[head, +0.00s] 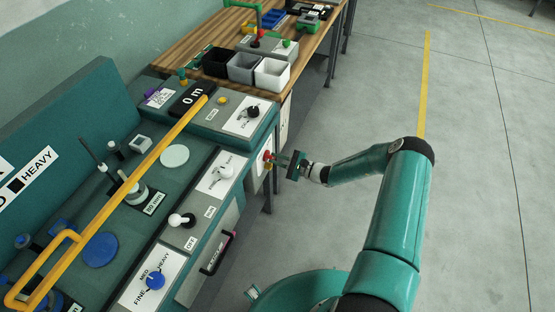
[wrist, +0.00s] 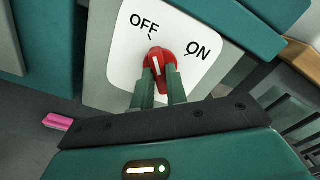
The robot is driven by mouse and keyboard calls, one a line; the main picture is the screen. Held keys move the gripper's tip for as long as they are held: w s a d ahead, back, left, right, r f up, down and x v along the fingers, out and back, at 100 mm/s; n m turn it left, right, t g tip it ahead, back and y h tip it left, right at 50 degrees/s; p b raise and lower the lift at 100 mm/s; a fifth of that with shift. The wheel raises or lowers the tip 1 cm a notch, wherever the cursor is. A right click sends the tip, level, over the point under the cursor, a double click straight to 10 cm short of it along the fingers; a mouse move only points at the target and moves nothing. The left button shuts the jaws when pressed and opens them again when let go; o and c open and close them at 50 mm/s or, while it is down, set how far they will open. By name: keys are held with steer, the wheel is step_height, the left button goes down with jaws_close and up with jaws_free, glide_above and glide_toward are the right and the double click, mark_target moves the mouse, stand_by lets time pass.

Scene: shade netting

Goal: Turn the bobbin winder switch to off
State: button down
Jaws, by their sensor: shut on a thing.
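The bobbin winder switch is a red knob (wrist: 157,63) with a white pointer line, on a white plate (wrist: 122,62) marked OFF at upper left and ON at right. In the wrist view the upper end of its pointer line leans slightly left, roughly towards the OFF tick. In the head view the red knob (head: 267,155) shows small on the end face of the teal machine. My gripper (wrist: 160,80) is shut on the knob, with a finger on each side of it. It also shows in the head view (head: 276,160), reaching in from the right.
The machine's top (head: 205,130) carries other knobs and a long yellow bar (head: 120,192). A wooden table (head: 205,40) behind holds black, grey and white bins (head: 271,76). A pink-ended handle (head: 218,252) sticks out on the machine's front. Open floor lies to the right.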

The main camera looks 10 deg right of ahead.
steer(key=shift+n, duration=0.6)
steer(key=c, duration=1.4)
jaws_free()
steer(key=shift+d, duration=0.1)
steer(key=v, duration=1.3)
steer(key=shift+s+d, duration=0.25)
steer(key=shift+s, duration=0.05)
